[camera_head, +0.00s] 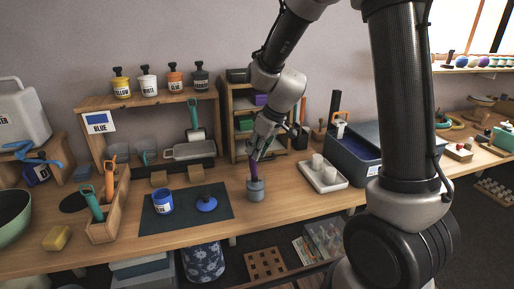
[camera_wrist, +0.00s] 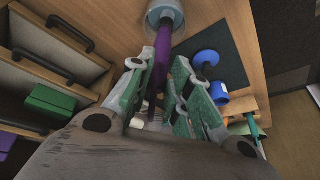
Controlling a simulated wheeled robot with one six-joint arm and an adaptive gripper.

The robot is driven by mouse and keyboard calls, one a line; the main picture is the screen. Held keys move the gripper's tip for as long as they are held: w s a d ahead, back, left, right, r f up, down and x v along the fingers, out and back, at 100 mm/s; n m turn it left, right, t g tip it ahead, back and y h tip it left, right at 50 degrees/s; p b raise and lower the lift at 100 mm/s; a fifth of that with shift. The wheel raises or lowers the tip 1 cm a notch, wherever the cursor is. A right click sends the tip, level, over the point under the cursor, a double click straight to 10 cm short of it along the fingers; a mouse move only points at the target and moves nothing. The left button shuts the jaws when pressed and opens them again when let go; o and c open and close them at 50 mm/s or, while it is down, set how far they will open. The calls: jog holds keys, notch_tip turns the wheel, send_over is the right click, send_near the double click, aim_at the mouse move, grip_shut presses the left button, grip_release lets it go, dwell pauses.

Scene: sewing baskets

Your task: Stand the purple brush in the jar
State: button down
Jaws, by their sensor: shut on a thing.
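The purple brush (camera_head: 254,171) is upright, slightly tilted, below my gripper (camera_head: 258,153). The jar (camera_head: 256,190) is small and grey and stands on the bench just right of the dark mat. The brush's lower end meets the jar's mouth and appears to be inside it; how deep I cannot tell. In the wrist view the brush (camera_wrist: 161,52) runs from between the green-padded fingers of my gripper (camera_wrist: 157,68) to the round grey jar (camera_wrist: 178,18) at the top edge. My gripper is shut on the brush; the fingers partly hide its upper part.
A dark mat (camera_head: 220,217) with a blue tin (camera_head: 163,202) and a blue lid (camera_head: 206,204) lies left of the jar. A white tray (camera_head: 343,184) with cups is to the right, beside a dark blue bin (camera_head: 346,160). A shelf unit (camera_head: 230,117) stands behind.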

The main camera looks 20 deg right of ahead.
jog(key=c, duration=1.2)
grip_release()
jog(key=shift+c, duration=0.2)
jog(key=v, duration=1.2)
